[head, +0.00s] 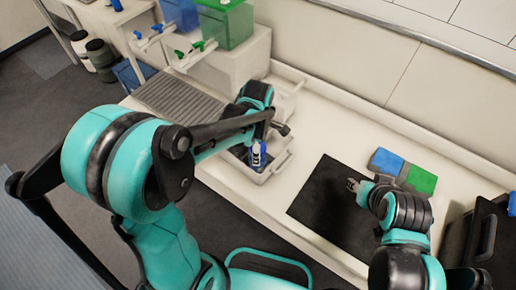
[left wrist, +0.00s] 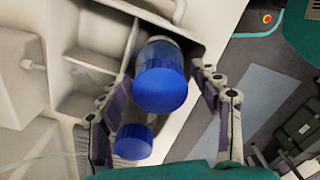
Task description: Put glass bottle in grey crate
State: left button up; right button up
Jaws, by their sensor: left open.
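The grey crate (head: 281,163) stands on the counter, and its pale divided inside shows in the left wrist view (left wrist: 84,62). A glass bottle with a blue cap (head: 257,157) is in the crate area in the head view. The left wrist view shows a large blue-capped bottle (left wrist: 161,85) between the open fingers of my left gripper (left wrist: 163,105), and a second blue cap (left wrist: 132,142) lower down. I cannot tell whether the fingers touch the large bottle. My right gripper (head: 354,186) is above the black mat; its fingers are too small to read.
The black mat (head: 318,205) lies on the counter, with a blue block (head: 386,162) and a green block (head: 420,181) behind it. Blue and green containers with taps (head: 228,22) stand at the back left beside a ribbed tray (head: 180,98). A black case (head: 487,230) is at the right.

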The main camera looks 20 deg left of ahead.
pick_arm(q)
jog(key=shift+r, duration=0.1)
jog(key=shift+r+p, duration=0.3)
jog(key=shift+r, duration=0.05)
notch_tip(320, 180, up, 11)
jog(key=p, duration=0.3)
jog(key=s+a+r+m+t, duration=0.1)
jog(key=s+m, duration=0.4)
jog(key=m, duration=0.5)
jog(key=s+a+r+m+t, duration=0.1)
jog(key=s+a+m+t, duration=0.2)
jog(key=m, duration=0.6)
jog(key=s+t, duration=0.2)
jog(key=t, duration=0.1)
jog(key=shift+s+a+m, duration=0.15)
jog(key=shift+a+m, duration=0.2)
jog(key=shift+m, duration=0.05)
jog(key=shift+r, duration=0.1)
jog(key=shift+f+b, duration=2.5)
jog(key=shift+f, duration=0.15)
